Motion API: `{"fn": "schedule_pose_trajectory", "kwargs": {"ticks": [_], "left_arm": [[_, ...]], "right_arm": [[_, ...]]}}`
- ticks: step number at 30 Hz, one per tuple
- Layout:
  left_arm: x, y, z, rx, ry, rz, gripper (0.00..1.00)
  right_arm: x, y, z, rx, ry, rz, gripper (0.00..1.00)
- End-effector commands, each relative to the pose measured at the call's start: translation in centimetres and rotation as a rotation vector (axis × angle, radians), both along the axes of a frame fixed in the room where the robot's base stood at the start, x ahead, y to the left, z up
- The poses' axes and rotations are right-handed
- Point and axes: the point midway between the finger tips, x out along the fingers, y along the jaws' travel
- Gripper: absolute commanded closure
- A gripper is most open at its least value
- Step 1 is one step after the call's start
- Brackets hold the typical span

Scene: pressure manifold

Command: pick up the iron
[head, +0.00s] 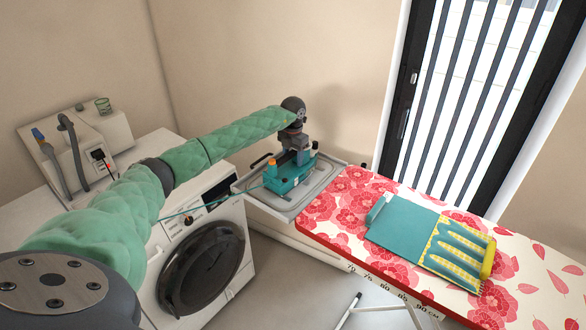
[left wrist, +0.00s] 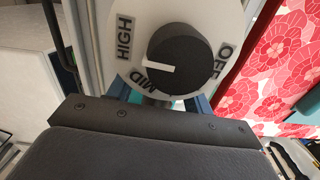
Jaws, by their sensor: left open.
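The teal iron (head: 282,181) sits on the grey metal rest (head: 246,183) at the left end of the ironing board. It has an orange cap at its left front. My left gripper (head: 294,158) is directly over the iron, pointing down and open; its fingertips are hard to make out against the iron. In the left wrist view a white dial plate with a black knob (left wrist: 185,58) fills the top centre, marked HIGH, MID and OFF; the white pointer is toward MID. The fingers are mostly hidden there behind the dark gripper body. My right gripper is not in view.
A white washing machine (head: 232,222) stands left of the rest.

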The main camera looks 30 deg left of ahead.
Motion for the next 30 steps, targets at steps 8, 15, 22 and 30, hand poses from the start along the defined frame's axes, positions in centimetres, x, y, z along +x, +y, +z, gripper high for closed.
{"fn": "schedule_pose_trajectory", "kwargs": {"ticks": [8,15,22,30], "left_arm": [[0.01,-0.02,-0.45,0.000,-0.001,0.000,0.49],[0.01,-0.03,-0.44,0.000,-0.001,0.000,0.84],[0.08,-0.03,-0.22,0.000,-0.003,0.000,0.99],[0.09,-0.01,-0.08,0.000,-0.003,0.000,0.99]], "right_arm": [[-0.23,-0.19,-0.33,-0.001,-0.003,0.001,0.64],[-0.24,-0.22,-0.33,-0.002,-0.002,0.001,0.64],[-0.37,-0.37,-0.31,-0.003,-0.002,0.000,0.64],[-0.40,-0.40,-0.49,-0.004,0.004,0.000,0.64]]}}
